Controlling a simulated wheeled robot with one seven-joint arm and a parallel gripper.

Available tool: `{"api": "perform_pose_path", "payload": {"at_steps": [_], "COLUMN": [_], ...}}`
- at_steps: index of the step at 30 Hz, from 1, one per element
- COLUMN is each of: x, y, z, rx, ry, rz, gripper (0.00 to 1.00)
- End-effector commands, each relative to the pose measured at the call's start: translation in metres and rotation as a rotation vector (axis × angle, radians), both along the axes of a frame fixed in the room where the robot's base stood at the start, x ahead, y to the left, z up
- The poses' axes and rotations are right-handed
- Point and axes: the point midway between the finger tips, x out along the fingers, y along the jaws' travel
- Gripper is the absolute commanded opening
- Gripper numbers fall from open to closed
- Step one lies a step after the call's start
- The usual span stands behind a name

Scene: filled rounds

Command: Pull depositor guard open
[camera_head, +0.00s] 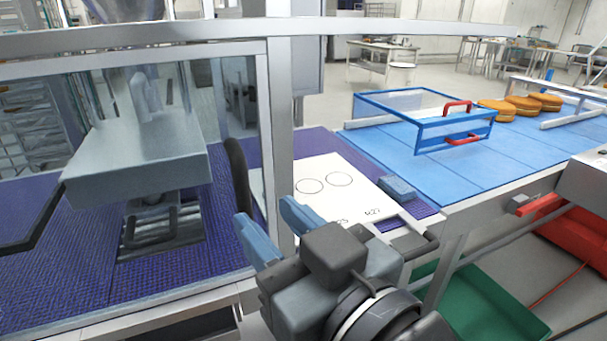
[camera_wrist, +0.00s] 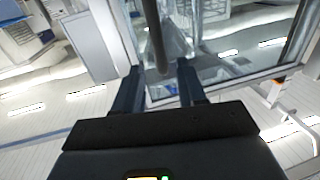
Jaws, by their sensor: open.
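The depositor guard is a clear panel in a grey metal frame (camera_head: 281,110) at the left of the head view; its frame also shows in the wrist view (camera_wrist: 225,90). A dark curved upright handle (camera_head: 238,175) is on the panel near its right edge. My gripper (camera_head: 269,222) is open just in front of the handle's lower end. In the wrist view, the dark handle bar (camera_wrist: 155,35) comes down between the two spread fingertips (camera_wrist: 159,70). I cannot tell whether either finger touches it. The guard appears shut, with the grey depositor head (camera_head: 140,155) behind it.
A purple belt (camera_head: 50,285) runs under the depositor. To the right are a white sheet with circles (camera_head: 335,185), a blue frame with red handles (camera_head: 415,118) on a blue belt, and round orange-brown cakes (camera_head: 525,103). A green bin (camera_head: 490,305) sits below.

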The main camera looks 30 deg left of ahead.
Motion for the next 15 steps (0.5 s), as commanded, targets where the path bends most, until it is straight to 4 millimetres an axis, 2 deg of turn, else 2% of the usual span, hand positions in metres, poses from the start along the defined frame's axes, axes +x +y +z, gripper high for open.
{"api": "perform_pose_path", "payload": {"at_steps": [5,15], "x": [0.005,0.029], "y": [0.014,0.057], "z": [0.004,0.004], "rx": [0.001,0.002], "ry": [-0.002,-0.001], "rz": [0.01,0.008], "gripper": [0.41,0.41]}}
